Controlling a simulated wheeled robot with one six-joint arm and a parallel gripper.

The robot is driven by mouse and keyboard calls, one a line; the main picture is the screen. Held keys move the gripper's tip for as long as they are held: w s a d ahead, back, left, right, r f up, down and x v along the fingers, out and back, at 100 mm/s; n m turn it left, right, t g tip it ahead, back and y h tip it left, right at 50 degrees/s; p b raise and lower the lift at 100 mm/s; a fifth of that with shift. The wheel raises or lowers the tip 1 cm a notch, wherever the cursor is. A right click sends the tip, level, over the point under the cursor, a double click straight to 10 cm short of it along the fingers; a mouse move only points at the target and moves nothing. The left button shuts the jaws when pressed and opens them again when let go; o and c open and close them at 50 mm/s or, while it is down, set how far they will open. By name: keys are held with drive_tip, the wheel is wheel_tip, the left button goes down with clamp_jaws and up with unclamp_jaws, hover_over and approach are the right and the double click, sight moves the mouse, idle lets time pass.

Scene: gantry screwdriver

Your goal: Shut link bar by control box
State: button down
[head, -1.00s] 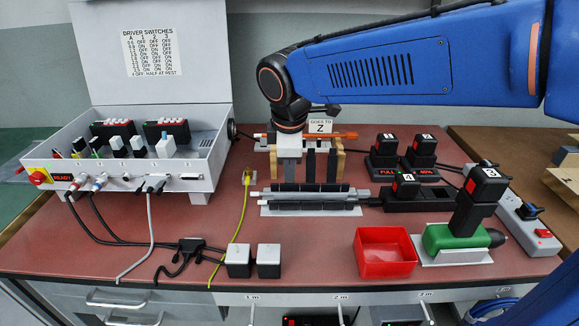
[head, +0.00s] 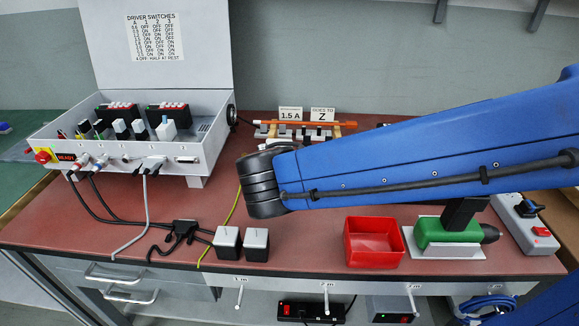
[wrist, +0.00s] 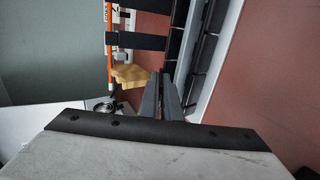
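The control box (head: 135,150) is the open grey case at the left of the bench in the head view, its lid raised behind it. I cannot make out for sure which part is the link bar. My gripper is hidden behind my blue arm in the head view. In the wrist view its two dark fingers (wrist: 163,88) lie close together, with nothing visible between them. They point toward the wooden holder (wrist: 131,76) with the orange screwdriver (wrist: 109,55), away from the control box.
Two grey-topped blocks (head: 255,244), a red tray (head: 374,243) and a green driver (head: 447,232) sit near the front edge. My arm hides the middle right.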

drive_tip(key=shift+s+f+t, duration=0.15)
drive_tip(key=shift+f+t, duration=0.05)
drive_tip(key=shift+t, duration=0.2)
idle(0.3)
drive_tip(key=c, duration=2)
unclamp_jaws()
drive_tip(key=shift+d, duration=0.1)
drive_tip(key=shift+r, duration=0.1)
